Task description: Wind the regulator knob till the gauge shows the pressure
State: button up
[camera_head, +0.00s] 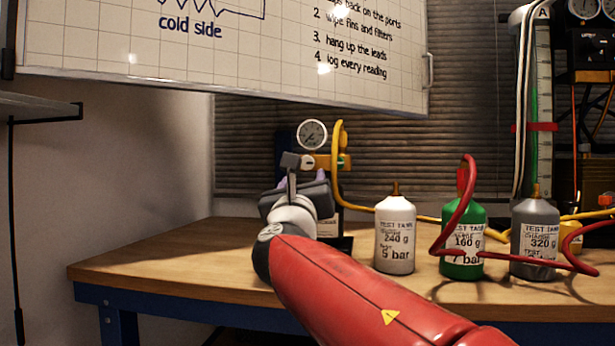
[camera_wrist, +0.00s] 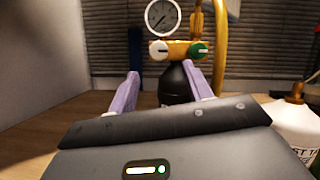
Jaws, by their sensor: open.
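The regulator has a yellow-brass body (camera_wrist: 180,47) with a white knob (camera_wrist: 158,49) on its left and a green knob (camera_wrist: 199,49) on its right. The round white gauge (camera_wrist: 163,16) sits above it, also in the head view (camera_head: 312,134); its needle is too small to read surely. My gripper (camera_wrist: 160,72) is open, its two purple fingers pointing toward the regulator, apart from the knobs. In the head view my gripper (camera_head: 292,182) partly hides the regulator stand.
White (camera_head: 395,240), green (camera_head: 462,250) and grey (camera_head: 534,245) test tanks stand to the right on the wooden bench (camera_head: 170,262). A yellow hose (camera_head: 337,185) rises beside the regulator. A red hose loops around the green tank. The bench's left end is clear.

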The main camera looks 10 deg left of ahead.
aim_at(306, 164)
jog(key=p+x, duration=0.1)
jog(key=x, duration=0.6)
jog(key=shift+w+a+r, duration=0.15)
jog(key=shift+w+r, duration=0.15)
jog(key=c, duration=1)
